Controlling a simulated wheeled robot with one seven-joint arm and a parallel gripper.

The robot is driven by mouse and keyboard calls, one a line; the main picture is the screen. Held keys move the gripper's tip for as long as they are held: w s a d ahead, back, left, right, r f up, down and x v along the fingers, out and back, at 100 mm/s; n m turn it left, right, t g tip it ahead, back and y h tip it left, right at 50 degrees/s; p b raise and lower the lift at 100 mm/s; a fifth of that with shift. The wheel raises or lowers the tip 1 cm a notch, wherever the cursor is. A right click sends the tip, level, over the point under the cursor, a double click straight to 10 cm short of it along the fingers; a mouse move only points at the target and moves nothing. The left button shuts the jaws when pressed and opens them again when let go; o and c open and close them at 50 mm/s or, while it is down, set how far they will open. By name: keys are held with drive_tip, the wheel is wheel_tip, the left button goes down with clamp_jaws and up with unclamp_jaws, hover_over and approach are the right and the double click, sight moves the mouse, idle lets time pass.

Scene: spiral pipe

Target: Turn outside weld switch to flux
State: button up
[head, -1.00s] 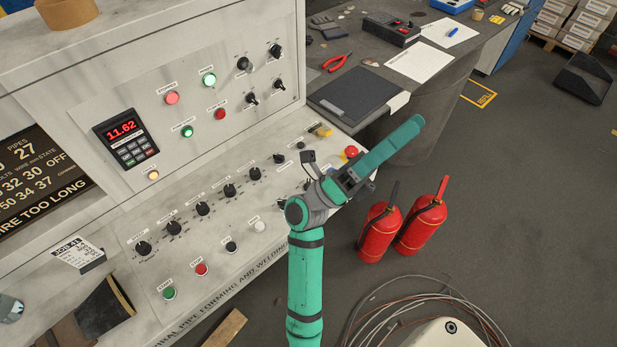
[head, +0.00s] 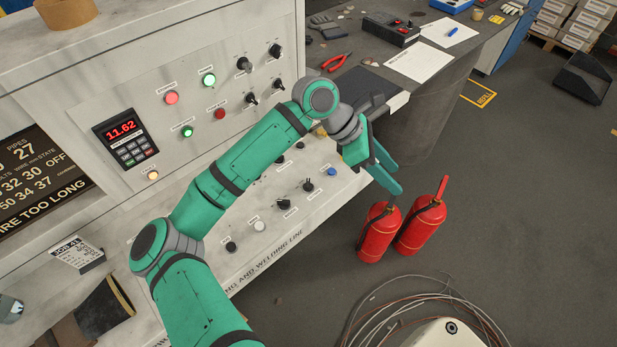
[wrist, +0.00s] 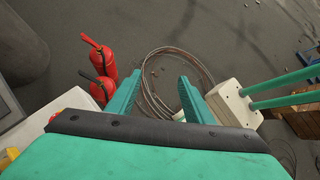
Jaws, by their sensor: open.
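The control panel (head: 80,80) carries several black rotary switches. On its upright face are black switches such as one (head: 244,64) and another (head: 275,50), with two lever-like ones below (head: 251,98). On the sloped desk are black switches (head: 308,186) and (head: 284,204). The labels are too small to read, so I cannot tell which is the outside weld switch. My gripper (head: 393,176) is open and empty, past the desk's right end, with its fingers pointing down toward the floor. The wrist view shows the two parted fingers (wrist: 160,85) with only floor and cable between them.
Two red fire extinguishers (head: 379,232) stand on the floor just below my gripper. A coil of cable (head: 375,310) lies nearer. A grey table (head: 440,85) with pliers (head: 335,62) stands behind. My arm hides much of the desk's knob row.

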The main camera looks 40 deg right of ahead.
drive_tip(key=w+a+f+t+y, duration=0.2)
drive_tip(key=w+a+t, duration=0.15)
drive_tip(key=w, duration=0.35)
drive_tip(key=t+y, duration=0.3)
drive_tip(key=y, duration=0.1)
hover_over(309, 183)
drive_tip(key=f, duration=0.9)
drive_tip(key=shift+w+a, duration=0.1)
drive_tip(key=shift+w, duration=0.15)
drive_tip(key=shift+s+f, duration=0.1)
drive_tip(key=shift+f, duration=0.3)
drive_tip(key=c, duration=1)
drive_tip(key=shift+s, duration=0.1)
drive_tip(key=shift+c, duration=0.2)
